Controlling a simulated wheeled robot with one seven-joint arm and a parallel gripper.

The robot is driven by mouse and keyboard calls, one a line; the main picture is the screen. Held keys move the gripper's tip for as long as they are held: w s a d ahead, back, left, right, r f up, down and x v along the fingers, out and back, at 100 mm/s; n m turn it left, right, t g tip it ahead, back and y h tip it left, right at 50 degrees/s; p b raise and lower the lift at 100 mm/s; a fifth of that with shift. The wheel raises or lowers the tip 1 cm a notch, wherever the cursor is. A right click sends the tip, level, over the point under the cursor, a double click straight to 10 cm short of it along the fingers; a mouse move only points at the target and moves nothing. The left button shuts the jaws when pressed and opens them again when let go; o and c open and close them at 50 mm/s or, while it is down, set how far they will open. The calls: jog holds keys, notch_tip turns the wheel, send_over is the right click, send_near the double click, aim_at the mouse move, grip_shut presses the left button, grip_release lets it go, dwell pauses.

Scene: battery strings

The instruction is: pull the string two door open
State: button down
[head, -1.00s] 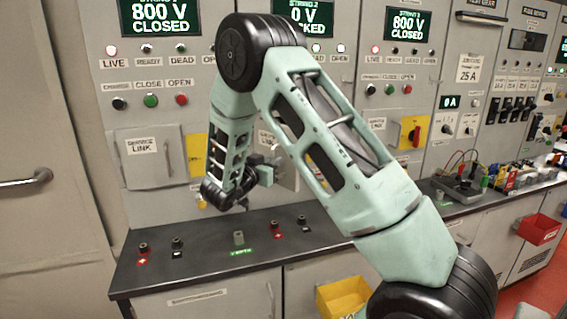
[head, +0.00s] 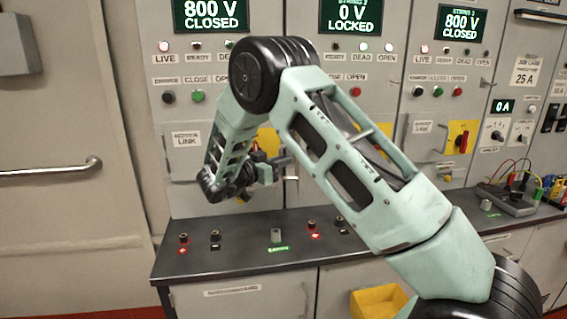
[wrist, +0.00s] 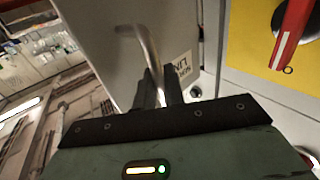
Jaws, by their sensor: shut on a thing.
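The string two door (wrist: 110,62) is a grey service-link panel with a label, upside down in the wrist view. It stands at an angle out from the cabinet front, with the room showing past its far edge. Its curved metal handle (wrist: 147,45) passes between the dark fingers of my gripper (wrist: 160,84), which are shut on it. My arm hides most of the door there.
A yellow plate with a red rotary switch (wrist: 291,35) is beside the door in the wrist view. A dark bench top (head: 215,264) with several terminals (head: 183,239) juts out below my gripper. The string one service-link door (head: 182,165) is closed at the left.

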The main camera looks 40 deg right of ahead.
jog(key=shift+w+r, duration=0.1)
dwell(0.3)
jog(key=c, duration=1.6)
grip_release()
jog(key=a+b, duration=0.1)
jog(key=a, duration=0.4)
jog(key=a+b, duration=0.2)
jog(key=a, duration=0.4)
jog(key=s+a+b, duration=0.1)
jog(key=a, duration=0.5)
jog(key=shift+s+a, duration=0.1)
jog(key=shift+a, duration=0.15)
